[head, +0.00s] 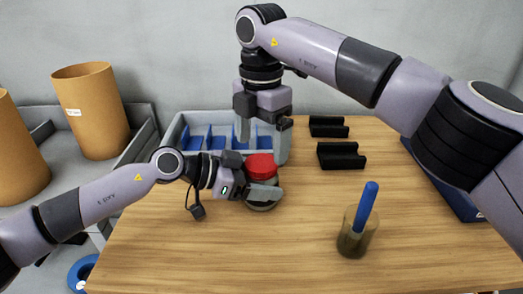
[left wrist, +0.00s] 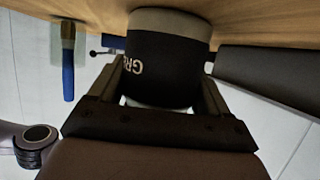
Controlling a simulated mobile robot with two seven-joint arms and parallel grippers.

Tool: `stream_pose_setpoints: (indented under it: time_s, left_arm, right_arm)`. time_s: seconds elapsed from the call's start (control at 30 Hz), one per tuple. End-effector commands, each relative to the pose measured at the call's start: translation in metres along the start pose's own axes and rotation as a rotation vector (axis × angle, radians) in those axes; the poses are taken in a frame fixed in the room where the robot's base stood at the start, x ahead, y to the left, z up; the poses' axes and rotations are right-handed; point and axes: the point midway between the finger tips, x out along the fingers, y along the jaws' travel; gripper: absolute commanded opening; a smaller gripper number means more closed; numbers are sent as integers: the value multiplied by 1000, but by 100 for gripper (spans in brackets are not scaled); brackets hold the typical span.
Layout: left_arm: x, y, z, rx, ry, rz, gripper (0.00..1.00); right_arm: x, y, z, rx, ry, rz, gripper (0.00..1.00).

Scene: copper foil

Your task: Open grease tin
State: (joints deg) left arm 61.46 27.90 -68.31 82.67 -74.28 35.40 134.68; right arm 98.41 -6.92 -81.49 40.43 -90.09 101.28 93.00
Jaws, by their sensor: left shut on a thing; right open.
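The grease tin (head: 262,206) stands on the wooden table, with a red lid (head: 261,166) on top. My left gripper (head: 260,192) is shut on the tin's body from the left and hides much of it. The left wrist view shows the tin (left wrist: 168,55) between the fingers, with part of a pale "GRE" marking on its dark side. My right gripper (head: 264,145) is open and points down just above the lid. One finger reaches down at the lid's right side; contact with it cannot be told.
A blue-compartment tray (head: 172,135) stands behind the tin. Two black blocks (head: 342,156) (head: 328,127) lie at the back right. A cup (head: 351,243) with a blue-handled brush (head: 366,205) stands at front right. The table's front middle is clear.

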Motion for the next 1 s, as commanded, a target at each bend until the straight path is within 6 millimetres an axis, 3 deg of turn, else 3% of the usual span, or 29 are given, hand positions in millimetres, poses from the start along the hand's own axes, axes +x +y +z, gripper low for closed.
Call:
stream_pose_setpoints:
  time_s: [0.03, 0.1, 0.3, 0.43, 1.0]
  left_arm:
    - [0, -1, 2, -1, -3, -2, 0]
    - [0, -1, 2, -2, -3, -2, 0]
    - [0, -1, 2, -1, -3, -2, 0]
    - [0, -1, 2, -2, -3, -1, 0]
    - [0, 0, 2, -2, -3, -1, 0]
  right_arm:
    - [-5, 0, 0, 1, 0, 1, 91]
    - [-10, 0, 0, 1, 0, 1, 78]
    - [-34, 1, -1, 0, 0, 3, 78]
    - [-39, 0, 0, -1, 2, -1, 78]
    - [32, 0, 0, 0, 1, -1, 78]
